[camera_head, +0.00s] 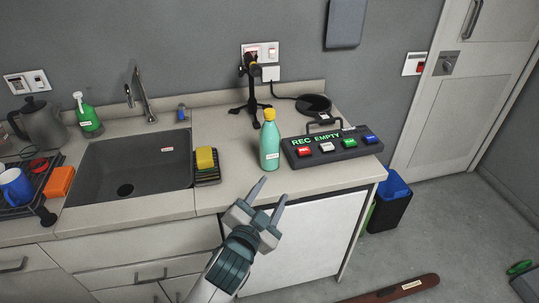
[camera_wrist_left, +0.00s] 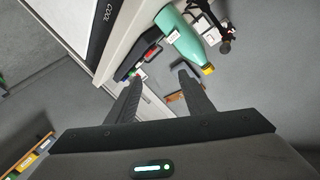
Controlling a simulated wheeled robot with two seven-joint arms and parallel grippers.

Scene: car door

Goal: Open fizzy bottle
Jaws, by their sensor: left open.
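A teal bottle (camera_head: 269,148) with a yellow cap (camera_head: 269,115) stands upright on the countertop, just left of a black button panel. In the left wrist view the bottle (camera_wrist_left: 183,38) shows at the top, tilted by the camera angle, with its yellow cap (camera_wrist_left: 208,69) towards the fingers. My left gripper (camera_head: 271,192) is open and empty in front of the counter edge, below and apart from the bottle. Its two fingers also show in the left wrist view (camera_wrist_left: 157,92). My right gripper is in neither view.
The button panel (camera_head: 331,146) reads "REC EMPTY". A black stand (camera_head: 251,95) is behind the bottle. A sponge (camera_head: 205,158) and the sink (camera_head: 135,165) lie left. A blue-lidded bin (camera_head: 391,205) stands right of the counter. Bare countertop lies around the bottle's front.

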